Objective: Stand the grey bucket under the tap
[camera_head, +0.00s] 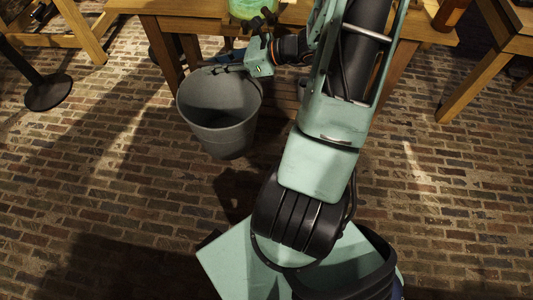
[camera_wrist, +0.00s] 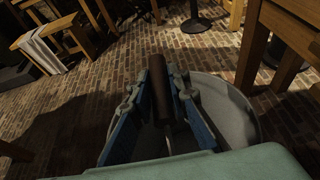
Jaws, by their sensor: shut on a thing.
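The grey bucket (camera_head: 222,135) is in front of the wooden table, mouth up and slightly tilted in the head view. Whether its base touches the floor I cannot tell. My gripper (camera_head: 218,70) is at the bucket's far rim. In the wrist view my gripper (camera_wrist: 160,92) is shut on the brown grip of the bucket's handle, with the pale bucket rim (camera_wrist: 240,108) behind it. A green jar (camera_head: 245,8) stands on the table above and beyond the bucket. Small dark parts show near its base; I cannot make out a tap for certain.
The wooden table (camera_head: 180,7) has legs close behind the bucket. A black round stand base (camera_head: 48,92) is on the floor at left. Another wooden table (camera_head: 485,80) is at right. The brick floor (camera_head: 110,180) is clear at left and in front.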

